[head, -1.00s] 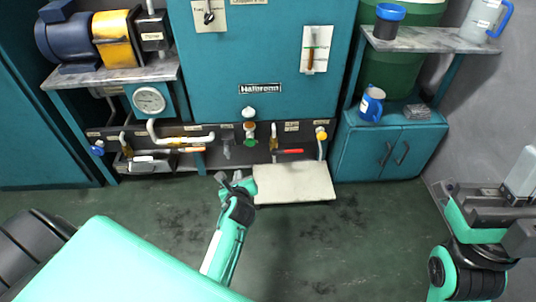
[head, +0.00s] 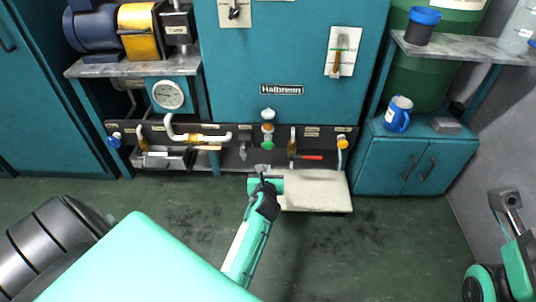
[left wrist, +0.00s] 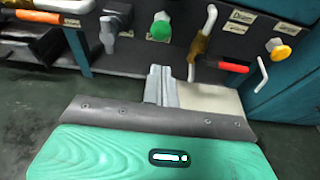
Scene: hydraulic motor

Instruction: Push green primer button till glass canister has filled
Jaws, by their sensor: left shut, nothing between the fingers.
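The green button (head: 268,144) sits low on the front of the blue-green machine, on a dark panel. It shows as a round green knob in the left wrist view (left wrist: 160,29). Above it are an orange-brown part and a white-topped part (head: 268,115); I cannot tell whether either is the glass canister or its fill level. My left gripper (head: 262,172) is shut and empty, in front of and below the green button, apart from it. Its closed fingers also show in the left wrist view (left wrist: 159,70). Only part of my right arm shows at the right edge; its fingers do not show.
A red-handled valve (head: 308,157) and a yellow knob (head: 342,142) are right of the button. A blue mug (head: 398,114) stands on the right cabinet.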

